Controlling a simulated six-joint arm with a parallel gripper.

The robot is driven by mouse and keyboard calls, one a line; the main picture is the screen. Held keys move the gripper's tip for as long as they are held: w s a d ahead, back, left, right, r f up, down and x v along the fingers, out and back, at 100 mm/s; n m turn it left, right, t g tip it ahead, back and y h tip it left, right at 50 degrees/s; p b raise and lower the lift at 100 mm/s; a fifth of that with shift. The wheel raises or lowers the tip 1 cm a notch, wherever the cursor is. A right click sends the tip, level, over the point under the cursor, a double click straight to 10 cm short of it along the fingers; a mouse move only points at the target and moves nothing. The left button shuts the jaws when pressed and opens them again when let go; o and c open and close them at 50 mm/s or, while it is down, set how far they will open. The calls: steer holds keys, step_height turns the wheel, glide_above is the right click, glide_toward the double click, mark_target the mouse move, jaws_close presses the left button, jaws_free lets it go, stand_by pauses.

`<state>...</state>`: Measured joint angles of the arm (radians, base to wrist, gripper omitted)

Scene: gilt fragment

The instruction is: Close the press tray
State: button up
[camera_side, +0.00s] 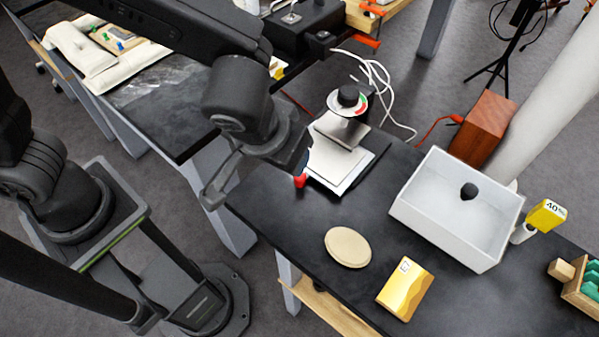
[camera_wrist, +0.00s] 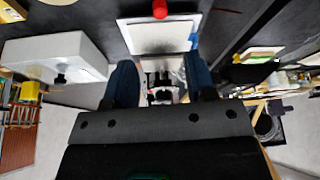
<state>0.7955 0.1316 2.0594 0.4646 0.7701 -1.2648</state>
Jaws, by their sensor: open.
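The press (camera_side: 347,112), with a black knob and a red-green dial on top, stands near the back edge of the dark table. Its pale flat tray (camera_side: 338,164) extends out in front of the press head, with a red knob (camera_side: 300,181) at its near end. In the wrist view the tray (camera_wrist: 135,35) lies at top centre with the red knob (camera_wrist: 160,9) above it. My gripper (camera_side: 256,183) is open and empty, above the table edge left of the red knob. The wrist view shows its two blue fingers (camera_wrist: 160,66) apart; contact with the knob cannot be told.
A beige oval disc (camera_side: 348,247) and a gold-and-white packet (camera_side: 405,288) lie at the front of the table. A white open box (camera_side: 420,214) with a dark object inside stands right, beside a yellow tag (camera_side: 546,215). White cables run behind the press.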

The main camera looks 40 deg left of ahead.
steer(key=x, duration=1.3)
steer(key=shift+f, duration=0.1)
steer(key=shift+c, duration=0.3)
jaws_close()
steer(key=shift+w, duration=0.1)
